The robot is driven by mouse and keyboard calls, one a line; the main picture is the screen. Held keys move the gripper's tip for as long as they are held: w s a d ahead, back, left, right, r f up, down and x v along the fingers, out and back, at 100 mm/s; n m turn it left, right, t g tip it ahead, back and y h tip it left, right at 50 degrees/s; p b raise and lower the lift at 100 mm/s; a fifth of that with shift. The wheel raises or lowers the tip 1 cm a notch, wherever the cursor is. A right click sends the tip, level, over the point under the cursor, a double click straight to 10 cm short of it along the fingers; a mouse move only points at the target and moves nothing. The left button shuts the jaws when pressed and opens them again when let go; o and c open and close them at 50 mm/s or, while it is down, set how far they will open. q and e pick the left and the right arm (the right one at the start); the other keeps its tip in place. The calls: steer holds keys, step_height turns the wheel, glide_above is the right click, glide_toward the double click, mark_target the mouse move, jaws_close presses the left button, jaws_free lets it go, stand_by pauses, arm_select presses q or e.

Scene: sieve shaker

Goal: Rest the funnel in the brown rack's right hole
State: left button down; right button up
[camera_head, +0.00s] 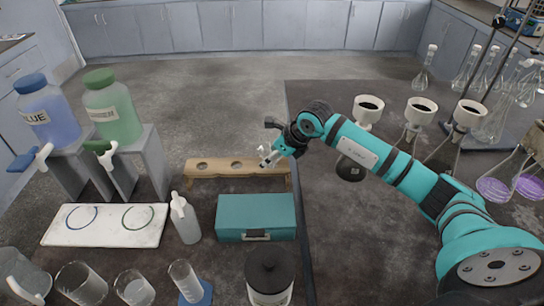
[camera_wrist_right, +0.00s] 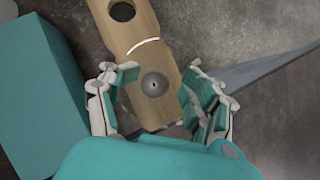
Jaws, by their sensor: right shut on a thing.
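The brown wooden rack (camera_head: 215,170) stands behind the teal case; its left and middle holes show, and my right gripper covers its right end in the head view. In the right wrist view the rack (camera_wrist_right: 134,35) runs up between the fingers. My right gripper (camera_head: 267,160) is over that right end, its fingers (camera_wrist_right: 153,90) on either side of the funnel (camera_wrist_right: 154,86), shut on it. The funnel looks clear, with a pale rim arc and a small dark centre in line with the right hole. I cannot tell whether it touches the rack. My left gripper is out of view.
The teal case (camera_head: 256,218) stands just in front of the rack. A white squeeze bottle (camera_head: 185,218) and the blue and green bottles (camera_head: 111,108) on grey stands are to the left. A black-lidded jar (camera_head: 269,275) is in front. White funnels in holders (camera_head: 420,110) stand right.

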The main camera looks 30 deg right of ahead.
steer(key=shift+s+a+f+g+b, duration=0.15)
steer(key=shift+s+f+b, duration=0.05)
steer(key=shift+f, duration=0.5)
steer(key=shift+s+a+f+g+b, duration=0.15)
steer(key=shift+s+f+b, duration=0.05)
steer(key=shift+f, duration=0.45)
steer(key=shift+s+d+f+b, duration=0.1)
steer(key=shift+s+f+b, duration=0.2)
steer(key=shift+b, duration=0.15)
stand_by(0.9)
steer(key=o, duration=1.6)
steer(key=shift+r, duration=0.1)
steer(key=shift+d, duration=0.15)
steer(key=shift+w+d+r+p, duration=0.15)
steer(key=shift+r+p, duration=0.25)
steer(key=shift+r, duration=0.25)
steer(key=shift+d+r+p, duration=0.1)
steer(key=shift+r+p, duration=0.3)
steer(key=shift+r, duration=0.25)
steer(key=shift+w+a+r+p, duration=0.15)
steer(key=shift+r+p, duration=0.3)
steer(key=shift+r, duration=0.55)
steer(key=shift+s+a+r+p, duration=0.1)
steer(key=shift+r+p, duration=0.35)
steer(key=shift+r, duration=0.5)
steer(key=shift+w, duration=0.1)
